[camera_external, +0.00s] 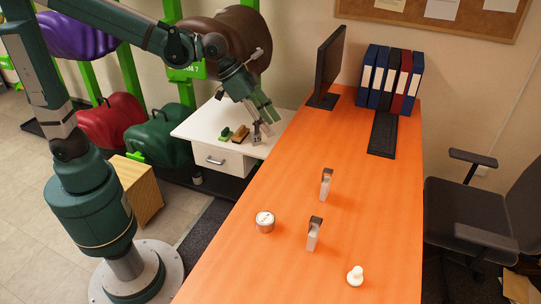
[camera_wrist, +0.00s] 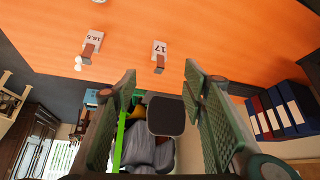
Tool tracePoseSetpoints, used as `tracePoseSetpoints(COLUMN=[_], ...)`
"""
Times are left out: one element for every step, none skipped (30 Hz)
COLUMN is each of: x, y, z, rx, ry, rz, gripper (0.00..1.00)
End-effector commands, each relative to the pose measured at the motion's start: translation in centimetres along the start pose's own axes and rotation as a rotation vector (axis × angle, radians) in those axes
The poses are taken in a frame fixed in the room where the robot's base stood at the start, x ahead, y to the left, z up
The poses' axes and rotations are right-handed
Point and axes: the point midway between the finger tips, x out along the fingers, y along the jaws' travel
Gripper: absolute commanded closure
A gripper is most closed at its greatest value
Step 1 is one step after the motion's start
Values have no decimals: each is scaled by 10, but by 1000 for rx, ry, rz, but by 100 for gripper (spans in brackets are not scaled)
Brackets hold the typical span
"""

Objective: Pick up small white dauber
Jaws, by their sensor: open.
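The small white dauber (camera_external: 355,277) stands on the orange tabletop near its front right in the external view. It has a round base and a narrower top. In the wrist view it appears as a small white shape (camera_wrist: 79,64) at the left, by the table's edge. My gripper (camera_external: 263,132) is far from it, above the white drawer cabinet at the back left of the table. In the wrist view my gripper (camera_wrist: 161,72) has its two green fingers wide apart, with nothing between them.
Two upright tag holders (camera_external: 326,185) (camera_external: 314,234) and a round tin (camera_external: 265,222) stand on the orange table (camera_external: 370,210). A monitor (camera_external: 328,65), keyboard (camera_external: 383,134) and binders (camera_external: 390,80) occupy its back. Brushes (camera_external: 240,133) lie on the white cabinet (camera_external: 200,127).

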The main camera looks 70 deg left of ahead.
Motion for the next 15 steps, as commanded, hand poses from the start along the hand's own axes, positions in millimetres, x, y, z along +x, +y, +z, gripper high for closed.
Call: tracePoseSetpoints(x=[9,14,21,26,31,38,43,48,55,60,66,73,79,84,92], y=[8,12,18,23,27,33,38,43,49,54,59,66,71,76,84], z=[-10,-14,-20,-24,-28,-34,-38,-42,-47,-51,-54,-59,-63,-66,-70], rx=[13,21,30,37,43,53,60,67,76,84,91,101,108,115,124], ry=[-1,-2,-3,-4,-5,-6,-6,-7,-8,-9,-9,-10,-11,-12,-13], rz=[8,13,19,24,28,34,39,44,49,54,59,65,69,73,79], gripper=[57,57,57,57,57,57,57,57,57,57,57,57,57,57,57])
